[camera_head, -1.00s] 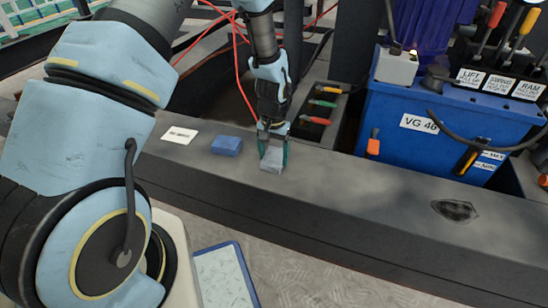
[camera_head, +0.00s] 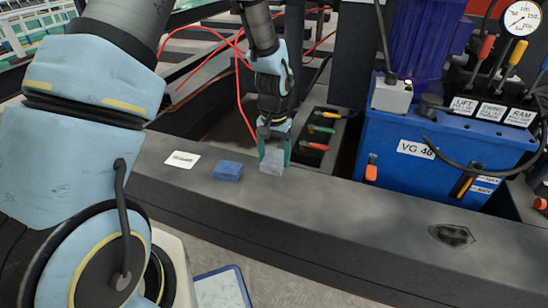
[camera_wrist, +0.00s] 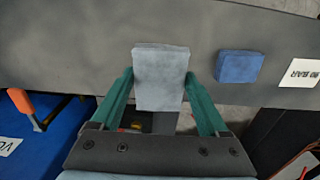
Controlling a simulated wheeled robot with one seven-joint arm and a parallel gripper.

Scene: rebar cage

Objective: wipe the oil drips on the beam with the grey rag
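The grey rag (camera_head: 272,161) is a pale, block-like folded pad. My gripper (camera_head: 274,150) points down with its green fingers closed against the two sides of the rag. The wrist view also shows the rag (camera_wrist: 160,75) between the fingertips. It appears held just above the dark grey beam (camera_head: 330,205), near its back edge. A dark, wet-looking patch (camera_head: 452,236) lies on the beam top at the right, well apart from the rag. It looks like oil; separate drips cannot be made out.
A blue block (camera_head: 228,170) and a white label (camera_head: 183,159) are on the beam left of my gripper. Behind the beam are a tray of colour-handled tools (camera_head: 318,135) and a blue tank unit (camera_head: 400,145) with levers and a hose. The beam top between rag and patch is clear.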

